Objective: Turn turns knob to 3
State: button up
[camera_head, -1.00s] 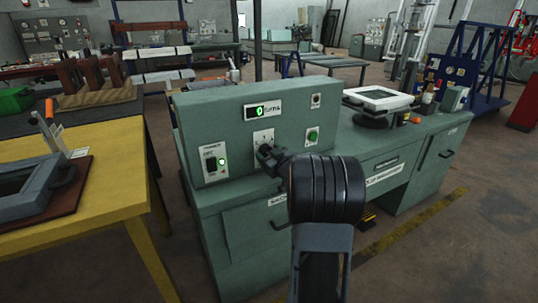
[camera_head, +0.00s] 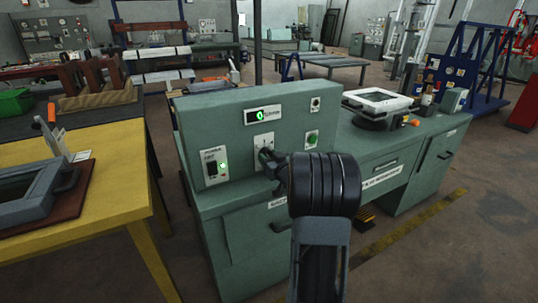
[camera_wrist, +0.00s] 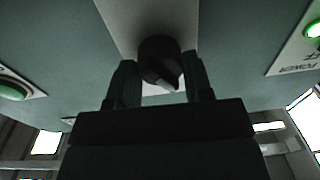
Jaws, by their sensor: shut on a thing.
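The turns knob (camera_wrist: 158,58) is black and round with a pointer ridge. It sits on a white plate (camera_wrist: 125,18) on the green control panel (camera_head: 232,122). In the wrist view my gripper (camera_wrist: 160,72) has one finger on each side of the knob and is shut on it. In the head view my gripper (camera_head: 268,160) is at the panel's white scale plate and hides most of the knob. The scale marks are too small to read. A lit display (camera_head: 262,116) above the knob seems to show a green 0.
A power switch with a lit green lamp (camera_head: 222,165) is left of the knob. A green button (camera_head: 312,138) is to its right. A white-framed device (camera_head: 378,100) stands on the bench to the right. A yellow table (camera_head: 105,170) is at the left.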

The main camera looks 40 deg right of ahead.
jog(key=m+p, duration=0.3)
jog(key=m, duration=0.3)
jog(key=shift+p, duration=0.3)
jog(key=shift+m, duration=0.3)
jog(key=o, duration=0.9)
jog(key=s, duration=0.4)
jog(key=s+a+p, duration=0.1)
jog(key=s, duration=0.8)
jog(key=shift+s+a+f, duration=0.2)
jog(key=shift+s+f, duration=0.05)
jog(key=shift+s, duration=0.15)
